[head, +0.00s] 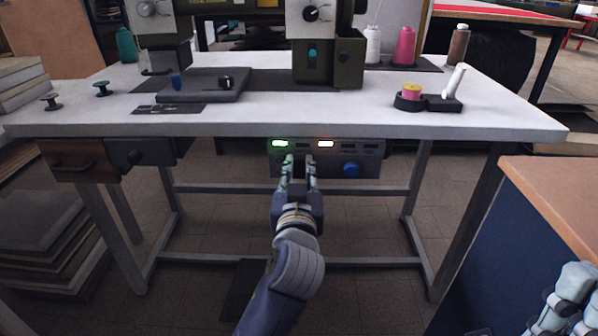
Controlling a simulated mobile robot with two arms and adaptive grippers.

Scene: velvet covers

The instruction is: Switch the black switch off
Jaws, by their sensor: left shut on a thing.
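A dark control panel (378,158) hangs under the front edge of the white table. It carries a lit green light (280,143), a lit white light (325,144) and a blue knob (351,170). My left gripper (299,160) is at the panel's front, left of the blue knob and below the lights. Its fingers are shut on a small part there, which I take to be the black switch; the fingers hide it, so its position cannot be read. My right gripper (572,285) is at the lower right corner, partly cut off, away from the panel; its jaw opening is unclear.
The white table (350,118) holds sewing machines, thread spools and a dark plate (205,88). Drawers (75,160) hang at the left. Table legs and a low crossbar (370,190) frame the space below. A wood-topped blue cabinet (500,250) stands at the right.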

